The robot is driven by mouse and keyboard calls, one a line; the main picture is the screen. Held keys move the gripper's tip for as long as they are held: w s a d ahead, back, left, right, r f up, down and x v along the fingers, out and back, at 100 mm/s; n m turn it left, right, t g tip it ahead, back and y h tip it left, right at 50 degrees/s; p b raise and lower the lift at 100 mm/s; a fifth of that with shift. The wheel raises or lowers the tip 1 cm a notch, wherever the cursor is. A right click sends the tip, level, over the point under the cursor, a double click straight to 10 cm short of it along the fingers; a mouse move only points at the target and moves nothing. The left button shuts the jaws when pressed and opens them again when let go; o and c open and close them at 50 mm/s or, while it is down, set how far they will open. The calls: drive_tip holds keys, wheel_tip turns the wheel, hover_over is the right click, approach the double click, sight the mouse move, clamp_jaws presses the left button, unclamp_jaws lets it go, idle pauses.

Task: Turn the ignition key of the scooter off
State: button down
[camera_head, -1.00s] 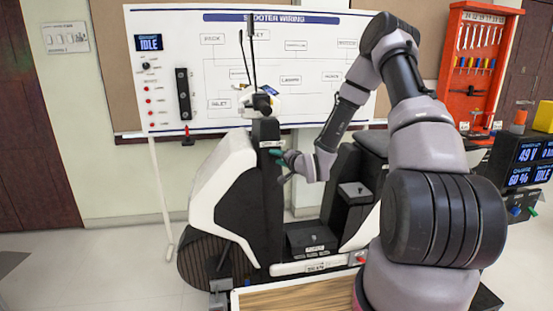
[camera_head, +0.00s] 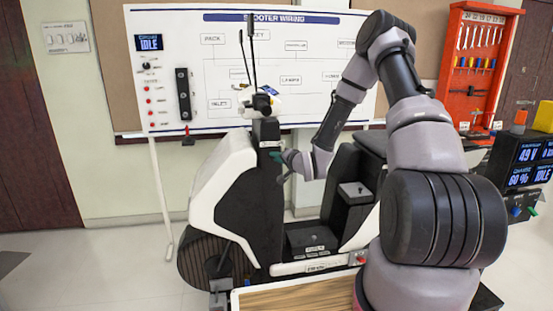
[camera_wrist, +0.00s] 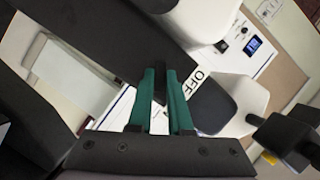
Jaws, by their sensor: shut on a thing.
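The black and white scooter (camera_head: 218,190) stands in the middle of the head view. My gripper (camera_head: 277,155) is at the upper part of its dark front column, on the side facing the seat. In the wrist view my gripper's green fingers (camera_wrist: 163,88) are closed on a small dark part, the ignition key (camera_wrist: 160,76). Most of the key is hidden between the fingers. I cannot make out the key's exact angle.
A wiring board (camera_head: 300,55) stands behind the scooter, with a display reading IDLE (camera_head: 149,43). The scooter's seat side (camera_head: 352,190) is close below my arm. A red tool rack (camera_head: 478,65) and display boxes (camera_head: 527,165) are at the right. The floor at left is clear.

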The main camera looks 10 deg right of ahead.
drive_tip(key=n+h, duration=0.1)
drive_tip(key=n, duration=0.1)
drive_tip(key=n+g+h, duration=0.1)
drive_tip(key=n+h, duration=0.1)
drive_tip(key=n, duration=0.1)
drive_tip(key=n+h, duration=0.2)
drive_tip(key=shift+a+r+n, duration=0.15)
drive_tip(key=shift+a+n, duration=0.2)
drive_tip(key=shift+n, duration=0.05)
idle(0.6)
drive_tip(key=c, duration=0.8)
unclamp_jaws()
drive_tip(key=shift+c, duration=0.2)
drive_tip(key=shift+s, duration=0.1)
drive_tip(key=v, duration=1)
drive_tip(key=shift+s+r, duration=0.25)
